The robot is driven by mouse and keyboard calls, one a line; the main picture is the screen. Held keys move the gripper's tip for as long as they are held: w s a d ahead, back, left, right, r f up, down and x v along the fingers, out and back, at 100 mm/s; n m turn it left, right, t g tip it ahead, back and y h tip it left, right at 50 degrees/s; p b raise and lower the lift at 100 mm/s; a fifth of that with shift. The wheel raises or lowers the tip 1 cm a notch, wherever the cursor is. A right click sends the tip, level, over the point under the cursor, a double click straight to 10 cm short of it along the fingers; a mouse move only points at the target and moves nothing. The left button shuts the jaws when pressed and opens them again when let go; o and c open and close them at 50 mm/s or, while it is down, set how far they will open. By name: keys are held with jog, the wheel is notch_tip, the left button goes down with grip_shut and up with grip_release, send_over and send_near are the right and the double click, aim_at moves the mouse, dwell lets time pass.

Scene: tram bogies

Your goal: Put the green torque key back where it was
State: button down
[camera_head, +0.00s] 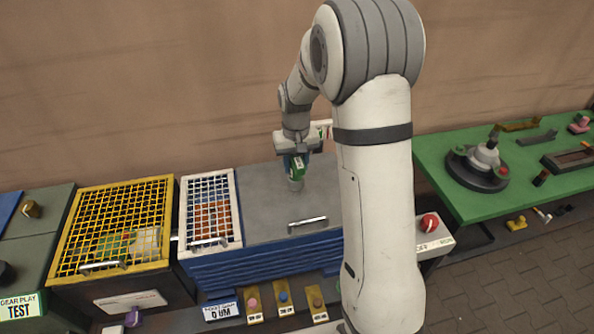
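The green torque key (298,165) is in my gripper (295,158), with its green body between the fingers and a grey round end (296,184) pointing down. My gripper appears shut on it. The key is upright in front of the grey lid (262,200) of the blue cabinet (250,272). I cannot tell whether its lower end touches the lid or hangs above it. My arm hides the right part of the cabinet.
A yellow mesh cage (116,186) and a white mesh cage (236,190) stand left of the lid. A green table (447,155) with a dark round fixture (477,178) is at the right. A red button box (431,223) stands between. Small yellow-based knobs (283,298) line the front.

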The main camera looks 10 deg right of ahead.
notch_tip(320, 180, down, 4)
jog(key=shift+r+p, duration=0.25)
jog(key=shift+p, duration=0.15)
jog(key=shift+s, duration=0.1)
jog(key=shift+f, duration=0.2)
jog(key=c, duration=0.9)
grip_release()
jog(key=shift+r, duration=0.1)
